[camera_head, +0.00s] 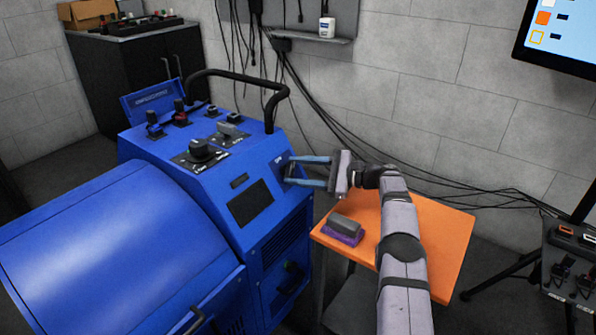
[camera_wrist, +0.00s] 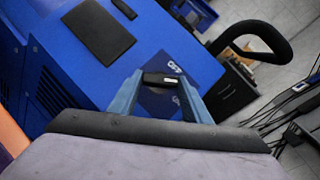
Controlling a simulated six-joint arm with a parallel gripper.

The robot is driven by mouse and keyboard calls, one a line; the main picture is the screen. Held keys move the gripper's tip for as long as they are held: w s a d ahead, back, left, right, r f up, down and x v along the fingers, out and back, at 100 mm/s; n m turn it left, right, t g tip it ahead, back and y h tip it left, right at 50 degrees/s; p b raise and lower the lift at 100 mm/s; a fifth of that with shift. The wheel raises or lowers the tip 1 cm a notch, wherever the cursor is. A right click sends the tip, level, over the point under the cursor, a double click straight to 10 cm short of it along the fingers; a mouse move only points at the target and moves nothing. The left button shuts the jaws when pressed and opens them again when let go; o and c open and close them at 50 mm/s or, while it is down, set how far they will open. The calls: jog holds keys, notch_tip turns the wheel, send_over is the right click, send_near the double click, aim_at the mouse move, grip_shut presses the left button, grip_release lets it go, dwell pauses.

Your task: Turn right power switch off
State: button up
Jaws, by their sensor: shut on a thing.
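The right power switch (camera_wrist: 162,79) is a small black block with a white mark, on a dark plate on the blue machine's panel. In the wrist view it sits between the tips of my two blue fingers. My gripper (camera_head: 289,171) reaches left from the arm to the machine's right end, and its tips are at the dark switch plate. It is shut on the switch, with the fingers spread to its width (camera_wrist: 160,90). Whether the switch is on or off cannot be told.
The blue machine (camera_head: 110,240) carries a black knob (camera_head: 199,149), a grey lever (camera_head: 228,130) and a black handrail (camera_head: 235,78). An orange table (camera_head: 440,236) with a grey and purple block (camera_head: 345,228) stands below my arm. Cables hang along the wall behind.

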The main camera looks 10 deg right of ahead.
jog(key=o, duration=1)
jog(key=shift+o, duration=0.2)
jog(key=shift+d, duration=0.1)
jog(key=v, duration=0.7)
jog(key=shift+p, duration=0.45)
jog(key=shift+s+d+f, duration=0.1)
jog(key=shift+c, duration=0.5)
